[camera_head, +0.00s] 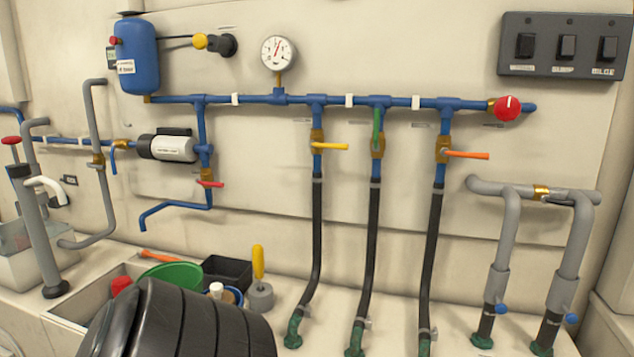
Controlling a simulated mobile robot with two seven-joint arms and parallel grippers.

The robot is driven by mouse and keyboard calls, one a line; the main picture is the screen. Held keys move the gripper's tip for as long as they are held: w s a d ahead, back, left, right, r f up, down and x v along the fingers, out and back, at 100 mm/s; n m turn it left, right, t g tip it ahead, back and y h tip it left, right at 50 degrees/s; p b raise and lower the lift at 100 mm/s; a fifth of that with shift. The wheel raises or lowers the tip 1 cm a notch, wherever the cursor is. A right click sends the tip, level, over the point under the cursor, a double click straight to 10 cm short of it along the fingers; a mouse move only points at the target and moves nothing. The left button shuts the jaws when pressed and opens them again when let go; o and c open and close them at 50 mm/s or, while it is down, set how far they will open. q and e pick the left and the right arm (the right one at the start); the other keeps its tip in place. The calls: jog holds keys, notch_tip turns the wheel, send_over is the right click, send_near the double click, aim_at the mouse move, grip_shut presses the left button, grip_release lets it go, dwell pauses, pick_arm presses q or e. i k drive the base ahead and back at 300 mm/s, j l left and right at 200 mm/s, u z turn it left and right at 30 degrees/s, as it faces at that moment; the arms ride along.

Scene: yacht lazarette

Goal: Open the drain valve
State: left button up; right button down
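Several valves sit on the blue pipework on the wall; I cannot read a label naming the drain valve. A red-lever valve (210,184) sits on a short blue drop pipe (176,209) that bends left to an open end; its lever points right, across the pipe. The yellow lever (331,147) and orange lever (467,155) also lie crosswise, pointing right. The green lever (377,128) stands upright, in line with its pipe. A round red knob (508,108) is at the right end of the manifold. Neither of my grippers is in view.
A large black ribbed object (180,320) blocks the lower left foreground. Black hoses (317,240) hang below the coloured levers. A pump (168,147), blue tank (136,55), gauge (279,53) and switch panel (565,46) are wall-mounted.

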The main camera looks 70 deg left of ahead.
aim_at(210, 183)
jog(key=u, duration=2.65)
jog(key=j+u, duration=0.2)
jog(key=k+j, duration=0.05)
